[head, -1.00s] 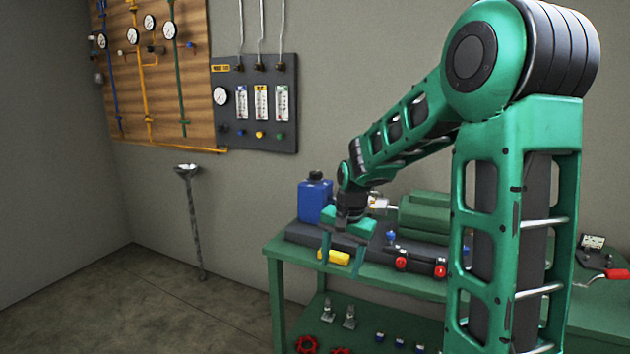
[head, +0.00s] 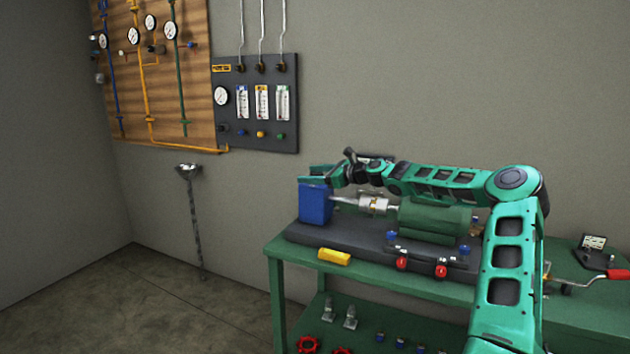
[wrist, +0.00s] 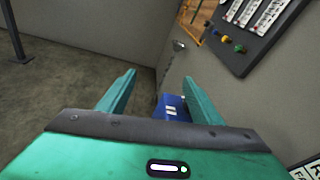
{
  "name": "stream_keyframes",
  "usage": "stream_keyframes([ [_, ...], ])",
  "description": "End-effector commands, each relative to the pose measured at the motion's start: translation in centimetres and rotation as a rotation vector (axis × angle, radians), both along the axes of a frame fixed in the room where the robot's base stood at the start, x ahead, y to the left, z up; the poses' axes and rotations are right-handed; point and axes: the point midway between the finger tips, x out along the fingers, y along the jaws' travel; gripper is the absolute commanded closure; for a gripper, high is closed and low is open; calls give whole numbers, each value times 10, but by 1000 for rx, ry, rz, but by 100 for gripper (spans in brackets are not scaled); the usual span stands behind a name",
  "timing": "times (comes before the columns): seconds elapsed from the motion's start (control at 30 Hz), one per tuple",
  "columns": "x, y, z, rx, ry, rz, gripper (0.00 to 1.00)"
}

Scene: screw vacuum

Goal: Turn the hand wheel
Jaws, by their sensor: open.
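Two red hand wheels, one (head: 307,345) and another (head: 341,350), show partly at the bottom edge of the head view, on the bench's lower shelf. I cannot tell whether either is the one named. The blue jug (wrist: 171,108) shows beyond, near the right finger. Contact cannot be told.
A gauge panel (head: 260,105) hangs on the wall.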

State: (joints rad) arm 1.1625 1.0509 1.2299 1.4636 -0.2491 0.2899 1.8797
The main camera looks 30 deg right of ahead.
Motion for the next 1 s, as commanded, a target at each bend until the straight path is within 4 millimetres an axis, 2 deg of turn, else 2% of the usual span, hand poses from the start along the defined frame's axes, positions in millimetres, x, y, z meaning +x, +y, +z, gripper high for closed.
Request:
stream_keyframes([
  [0.03, 3, -25, 10, 73, -20, -41, 40],
  [0.1, 5, -51, 23, 156, -41, -84, 40],
  [0.2, 6, -76, 35, 233, -62, -124, 40],
  [0.3, 6, -88, 38, 271, -72, -142, 40],
  [0.47, 6, -90, 25, 278, -72, -145, 40],
  [0.83, 6, -89, -42, 277, -70, -143, 40],
  [1.0, 36, -76, -40, 273, -73, -141, 40],
])
